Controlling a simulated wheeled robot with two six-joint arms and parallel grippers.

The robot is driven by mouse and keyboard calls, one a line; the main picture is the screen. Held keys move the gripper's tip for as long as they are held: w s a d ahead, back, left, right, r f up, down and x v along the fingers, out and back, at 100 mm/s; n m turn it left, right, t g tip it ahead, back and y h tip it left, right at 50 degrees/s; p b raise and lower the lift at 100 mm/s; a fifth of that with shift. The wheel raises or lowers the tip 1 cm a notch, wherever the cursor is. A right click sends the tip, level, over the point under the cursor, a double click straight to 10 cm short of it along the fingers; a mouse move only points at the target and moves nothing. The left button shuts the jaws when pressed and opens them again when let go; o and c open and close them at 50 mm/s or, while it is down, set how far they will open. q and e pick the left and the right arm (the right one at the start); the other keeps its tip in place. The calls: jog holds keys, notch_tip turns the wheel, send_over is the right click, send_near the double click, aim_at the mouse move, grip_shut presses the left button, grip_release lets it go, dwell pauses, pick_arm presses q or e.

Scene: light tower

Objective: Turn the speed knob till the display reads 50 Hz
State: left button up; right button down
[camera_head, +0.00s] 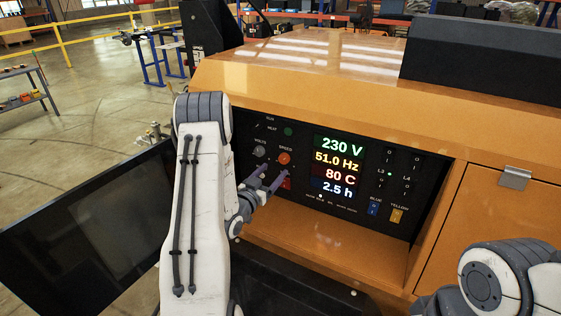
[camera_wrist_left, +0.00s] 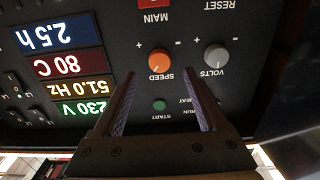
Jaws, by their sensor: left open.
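The speed knob (camera_head: 285,158) is an orange-red round knob on the black control panel, and it also shows in the left wrist view (camera_wrist_left: 159,61). The display (camera_head: 338,158) reads 230 V, 51.0 Hz, 80 C and 2.5 h. My left gripper (camera_head: 272,172) is open, with its purple fingers pointing at the panel just below the speed knob in the head view. In the left wrist view the knob lies beyond the fingertips, between their lines, with nothing between the fingers. Whether a fingertip touches the panel cannot be told. My right gripper is not in view.
The grey volts knob (camera_wrist_left: 215,57) is beside the speed knob. A red main switch (camera_head: 287,183) is below it and a green start button (camera_head: 289,132) above. Blue (camera_head: 373,208) and yellow (camera_head: 397,215) sockets are at lower right. The panel is recessed in an orange housing (camera_head: 300,235).

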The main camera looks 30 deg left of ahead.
aim_at(283, 160)
pick_arm(q)
jog(key=w+p, duration=0.1)
jog(key=w, duration=0.4)
jog(key=shift+w+a, duration=0.1)
jog(key=shift+w, duration=0.25)
grip_shut()
